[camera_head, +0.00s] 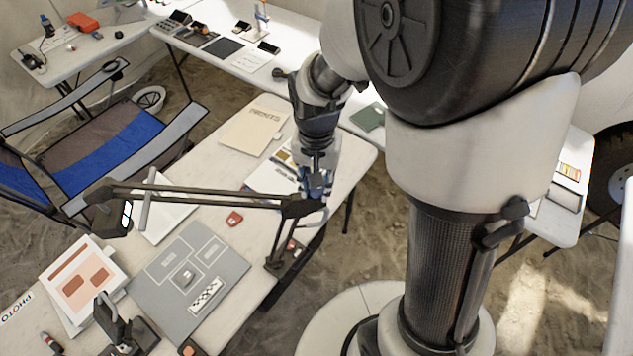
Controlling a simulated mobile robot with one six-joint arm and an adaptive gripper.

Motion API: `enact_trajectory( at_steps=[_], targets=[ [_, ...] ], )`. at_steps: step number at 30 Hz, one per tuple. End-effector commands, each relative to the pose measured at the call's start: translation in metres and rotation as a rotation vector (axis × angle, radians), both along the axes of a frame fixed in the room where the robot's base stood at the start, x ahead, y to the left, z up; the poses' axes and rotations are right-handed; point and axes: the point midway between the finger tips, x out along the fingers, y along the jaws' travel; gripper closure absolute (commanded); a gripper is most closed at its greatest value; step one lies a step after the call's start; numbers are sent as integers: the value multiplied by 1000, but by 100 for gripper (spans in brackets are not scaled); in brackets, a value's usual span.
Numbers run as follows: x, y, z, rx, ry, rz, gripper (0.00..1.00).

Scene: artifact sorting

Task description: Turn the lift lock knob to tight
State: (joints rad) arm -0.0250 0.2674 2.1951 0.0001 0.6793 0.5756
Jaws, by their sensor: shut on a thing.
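A dark jointed stand arm (205,198) is fixed at the table's right edge by its post and base (276,258). It reaches left over the table to a dark head (113,215). My gripper (317,188) points down at the elbow joint (298,206) at the arm's right end. It is shut on what appears to be the lift lock knob at that joint. The fingers hide the knob, so its shape and any loose or tight marking cannot be read.
A red item (234,218), papers and a folder (253,128) lie on the table (215,215). A blue folding chair (120,140) stands to the left.

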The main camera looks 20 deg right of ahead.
Motion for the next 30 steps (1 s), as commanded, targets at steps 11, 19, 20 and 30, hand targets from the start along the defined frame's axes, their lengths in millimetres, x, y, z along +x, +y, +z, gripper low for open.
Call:
enact_trajectory(
  at_steps=[11, 19, 20, 30],
  targets=[
    [1, 0, 1, 0, -2, -69, 97],
    [1, 0, 1, 1, -3, -71, 97],
    [1, 0, 1, 1, -3, -71, 97],
    [0, 0, 0, 0, -1, -70, 53]
  ],
)
